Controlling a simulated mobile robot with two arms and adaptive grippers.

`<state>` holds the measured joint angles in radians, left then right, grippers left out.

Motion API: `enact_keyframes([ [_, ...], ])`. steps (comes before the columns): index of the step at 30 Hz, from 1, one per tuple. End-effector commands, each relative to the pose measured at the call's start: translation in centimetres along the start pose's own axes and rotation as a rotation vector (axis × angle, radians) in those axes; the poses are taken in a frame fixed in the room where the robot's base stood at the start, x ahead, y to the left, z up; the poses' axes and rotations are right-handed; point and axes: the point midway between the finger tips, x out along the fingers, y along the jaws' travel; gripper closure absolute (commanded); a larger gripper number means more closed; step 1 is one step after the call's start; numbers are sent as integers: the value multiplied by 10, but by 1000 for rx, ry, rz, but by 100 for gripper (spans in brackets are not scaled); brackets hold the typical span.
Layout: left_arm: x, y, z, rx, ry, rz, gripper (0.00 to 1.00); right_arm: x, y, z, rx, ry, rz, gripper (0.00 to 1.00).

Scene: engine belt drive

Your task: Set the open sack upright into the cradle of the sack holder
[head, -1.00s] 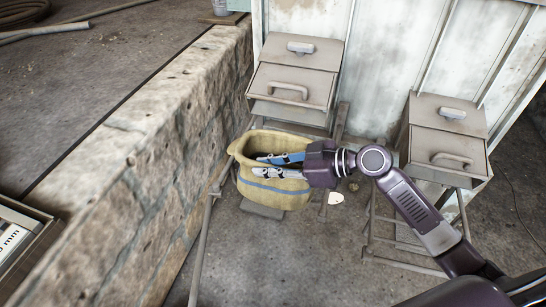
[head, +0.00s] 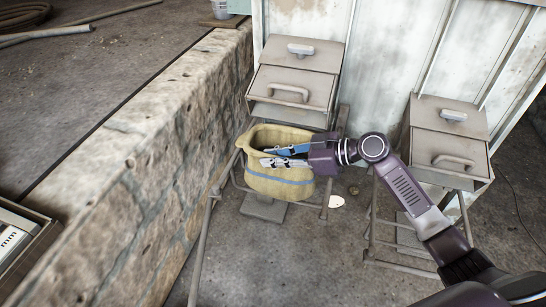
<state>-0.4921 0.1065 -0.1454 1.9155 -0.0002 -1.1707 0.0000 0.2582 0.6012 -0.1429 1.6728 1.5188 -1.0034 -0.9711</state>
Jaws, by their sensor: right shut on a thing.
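The open sack (head: 277,183) is yellow with a blue stripe. It is upright with its mouth facing up, in front of the left metal box. My right gripper (head: 268,157) reaches in from the right and is shut on the sack at its rim. The sack holder (head: 325,200) is a grey tube frame around and below the sack, under the left box. A flat grey plate (head: 263,208) shows under the sack. Whether the sack's bottom touches it is hidden. My left gripper is not in view.
The left metal box (head: 292,88) stands behind the sack, close to it. A second box on a frame (head: 447,150) stands at the right. A stone wall (head: 150,150) runs along the left. A small white piece (head: 337,202) lies on the floor.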

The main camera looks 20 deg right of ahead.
Motion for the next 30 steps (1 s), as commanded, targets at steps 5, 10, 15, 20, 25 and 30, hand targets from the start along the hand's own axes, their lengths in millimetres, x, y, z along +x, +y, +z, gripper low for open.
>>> enact_keyframes([
  [5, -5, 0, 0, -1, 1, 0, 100, 0, 0, 1, 0, 0, 0, 79],
  [10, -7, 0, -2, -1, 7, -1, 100, 0, 0, 1, 0, -1, 0, 67],
  [15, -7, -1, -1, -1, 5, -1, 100, 0, 0, 1, 0, -1, 0, 67],
  [20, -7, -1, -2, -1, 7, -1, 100, 0, 0, -1, 0, -1, 0, 67],
  [25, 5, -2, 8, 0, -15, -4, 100, -27, 1, 1, -1, -4, 3, 67],
  [30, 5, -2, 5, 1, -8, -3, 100, -66, 0, 1, -2, -5, 1, 67],
])
